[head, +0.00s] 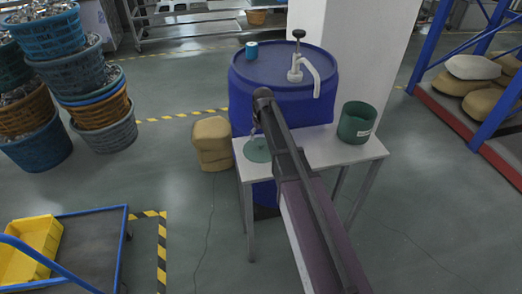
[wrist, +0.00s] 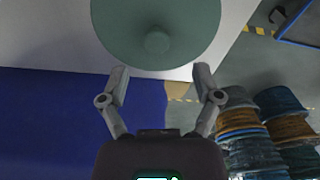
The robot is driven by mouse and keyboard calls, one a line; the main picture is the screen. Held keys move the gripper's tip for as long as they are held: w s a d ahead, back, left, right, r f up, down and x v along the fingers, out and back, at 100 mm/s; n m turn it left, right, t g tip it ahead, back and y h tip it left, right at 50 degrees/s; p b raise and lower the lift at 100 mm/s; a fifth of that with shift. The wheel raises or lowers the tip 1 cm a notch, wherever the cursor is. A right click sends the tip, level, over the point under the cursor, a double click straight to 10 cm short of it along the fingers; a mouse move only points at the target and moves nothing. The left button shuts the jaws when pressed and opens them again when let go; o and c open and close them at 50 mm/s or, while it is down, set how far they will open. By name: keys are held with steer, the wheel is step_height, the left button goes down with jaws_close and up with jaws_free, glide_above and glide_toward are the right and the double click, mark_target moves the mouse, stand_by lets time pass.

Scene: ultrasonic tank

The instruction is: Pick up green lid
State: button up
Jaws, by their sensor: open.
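The green lid (head: 257,153) lies at the left end of the white table (head: 322,152). In the wrist view the round lid (wrist: 125,30) fills the top middle, with its small knob (wrist: 157,42) facing the camera. My gripper (wrist: 160,72) is open and empty, its two fingertips spread below the knob in that view and not around it. In the head view my gripper (head: 255,133) is over the lid's far side, and my arm hides the lid's right part. I cannot tell the exact height between fingertips and lid.
A green bucket (head: 356,124) stands at the table's right end. A large blue barrel (head: 300,112) with a white pump (head: 296,74) and a blue cup (head: 252,49) is right behind the table. Stacked baskets (head: 80,75) stand on the left, a sack (head: 211,140) nearer.

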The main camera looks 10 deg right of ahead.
mark_target(261, 143)
steer(key=f+b, duration=0.3)
steer(key=shift+d+f, duration=0.15)
steer(key=shift+d, duration=0.05)
steer(key=shift+w+f+b, duration=0.15)
steer(key=shift+f+b, duration=0.8)
steer(key=shift+b, duration=0.2)
jaws_close()
